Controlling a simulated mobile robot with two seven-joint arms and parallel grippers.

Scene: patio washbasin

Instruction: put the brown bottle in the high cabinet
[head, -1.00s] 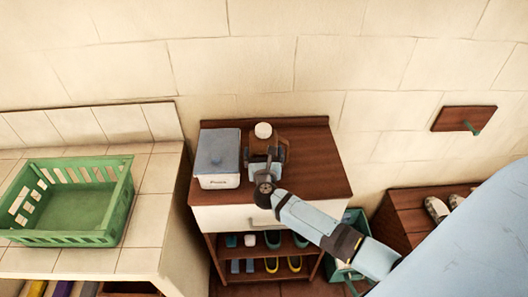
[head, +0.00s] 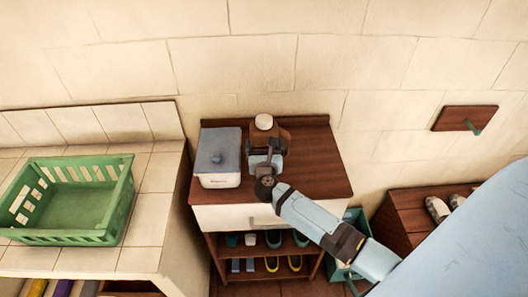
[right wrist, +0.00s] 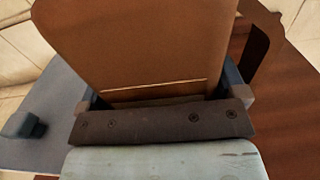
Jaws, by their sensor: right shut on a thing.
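The brown bottle (head: 284,137) with a white cap (head: 264,121) is upright at the wooden cabinet's top (head: 318,172), beside a lidded box. My right gripper (head: 266,158) is shut on the bottle from the front; the arm hides much of its lower body. In the right wrist view the bottle (right wrist: 140,40) fills the space between the two fingers (right wrist: 160,92). Whether its base is clear of the wood cannot be told. I cannot identify a high cabinet in these frames. My left gripper is not in view.
A white box with a grey lid (head: 217,157) stands close left of the bottle. A green basket (head: 118,212) sits on the tiled counter at left. Shoes (head: 273,238) fill the shelves below. A wooden hook board (head: 464,118) is on the wall. The cabinet top's right side is clear.

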